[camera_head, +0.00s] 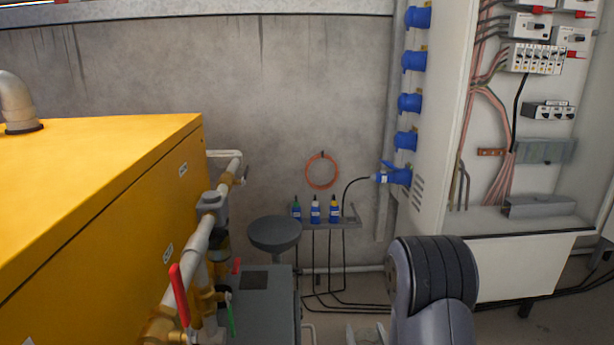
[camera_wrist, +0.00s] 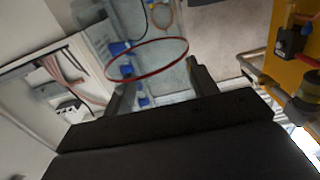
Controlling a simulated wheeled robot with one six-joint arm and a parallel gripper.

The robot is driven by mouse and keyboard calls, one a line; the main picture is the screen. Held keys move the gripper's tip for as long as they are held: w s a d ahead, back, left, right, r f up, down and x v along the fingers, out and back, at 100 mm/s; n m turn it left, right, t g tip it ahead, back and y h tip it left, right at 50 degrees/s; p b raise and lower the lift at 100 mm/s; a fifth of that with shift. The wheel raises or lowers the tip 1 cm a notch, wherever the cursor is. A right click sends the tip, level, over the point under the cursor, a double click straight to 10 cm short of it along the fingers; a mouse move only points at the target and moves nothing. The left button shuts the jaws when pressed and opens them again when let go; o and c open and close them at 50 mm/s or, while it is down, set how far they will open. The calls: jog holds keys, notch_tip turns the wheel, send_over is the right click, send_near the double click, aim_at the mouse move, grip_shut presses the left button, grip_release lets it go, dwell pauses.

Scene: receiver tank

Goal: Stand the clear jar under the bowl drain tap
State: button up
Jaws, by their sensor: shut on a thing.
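In the wrist view my gripper (camera_wrist: 160,77) is shut on the clear jar (camera_wrist: 148,60), with one dark finger on each side. The jar is see-through with a thin red rim ring, and the wall and blue fittings show through it. In the head view I cannot make out the jar. Pipework with a red-lever valve (camera_head: 179,294) and a small green-lever tap (camera_head: 230,313) runs beside the yellow cabinet. A dark bowl-like part with brass fittings (camera_head: 220,245) hangs on it. I cannot tell for sure which tap is the bowl drain. The jar is apart from the pipework.
The yellow cabinet (camera_head: 110,190) fills the left. A grey box (camera_head: 262,300) and a round stool-like top (camera_head: 274,233) stand beside the pipes. A small shelf (camera_head: 327,223) holds several bottles. An open electrical cabinet (camera_head: 445,130) stands at right. Black cables trail below the shelf.

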jog(key=shift+s+d+f+m+h, duration=0.2)
jog(key=shift+s+d+h, duration=0.1)
jog(key=shift+d, duration=0.2)
jog(key=shift+s+d+f+m+h, duration=0.2)
jog(key=shift+d+h, duration=0.1)
jog(key=shift+d, duration=0.15)
jog(key=shift+w+d+r+p, duration=0.1)
jog(key=shift+r+p, duration=0.4)
jog(key=shift+p, duration=0.05)
notch_tip(320, 180, up, 25)
jog(key=w+p, duration=0.2)
jog(key=p, duration=2.7)
jog(key=s+f, duration=0.4)
jog(key=f, duration=0.1)
jog(key=shift+s+f, duration=0.15)
